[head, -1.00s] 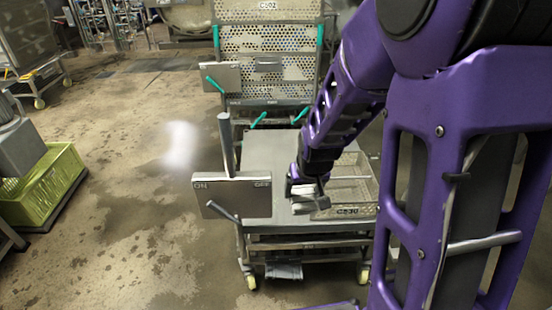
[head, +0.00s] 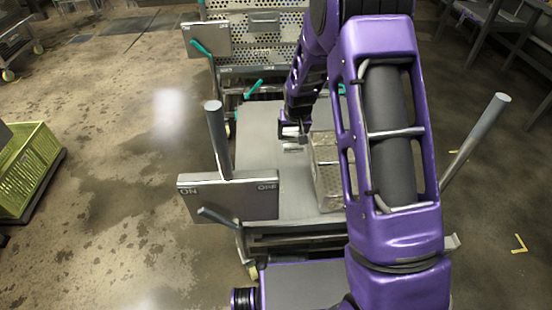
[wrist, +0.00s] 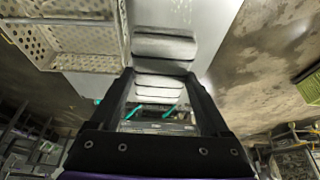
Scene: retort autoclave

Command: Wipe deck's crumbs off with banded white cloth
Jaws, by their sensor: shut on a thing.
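The banded white cloth (wrist: 165,47) looks pale grey-white and folded in the wrist view. It lies on the deck, and part of it sits between the fingers of my gripper (wrist: 160,82), which is shut on it. In the head view the gripper (head: 292,134) is low over the middle of the deck, with a little of the cloth (head: 294,148) showing at its tip. The deck (head: 257,150) is the flat grey steel top of a cart. It also shows in the wrist view (wrist: 216,22). I cannot make out crumbs at this size.
A perforated metal basket (head: 327,165) stands on the deck's right side, partly hidden by my arm. An ON-marked plate (head: 228,197) and an upright post (head: 217,140) stand at the left front. A perforated rack (head: 270,45) is behind. A green crate (head: 30,165) is at far left.

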